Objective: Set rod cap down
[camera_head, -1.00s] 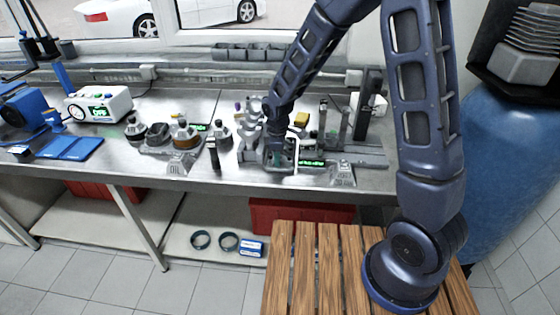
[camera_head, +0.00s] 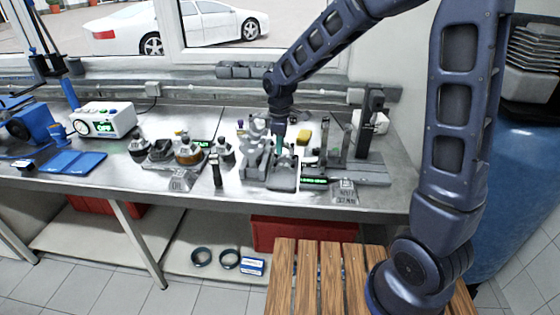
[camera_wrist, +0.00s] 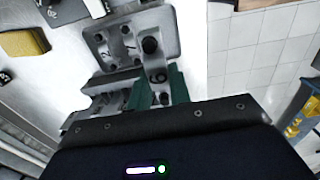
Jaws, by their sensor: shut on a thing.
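My gripper (camera_head: 279,148) points down over the workbench, with its green fingers just above a small grey tray (camera_head: 284,184). In the wrist view the fingers (camera_wrist: 159,92) are shut on a grey metal rod cap (camera_wrist: 153,62) with a dark round hole or bolt in its end. The cap overlaps the tray in the wrist view, where the tray (camera_wrist: 171,24) shows round dark recesses and markings. I cannot tell whether the cap touches the tray. In the head view the cap is too small to make out.
A grey block fixture (camera_head: 256,165) stands just left of the tray. A yellow block (camera_head: 304,136) lies behind it, and an upright-post stand (camera_head: 345,160) is to the right. The bench's front edge is close.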

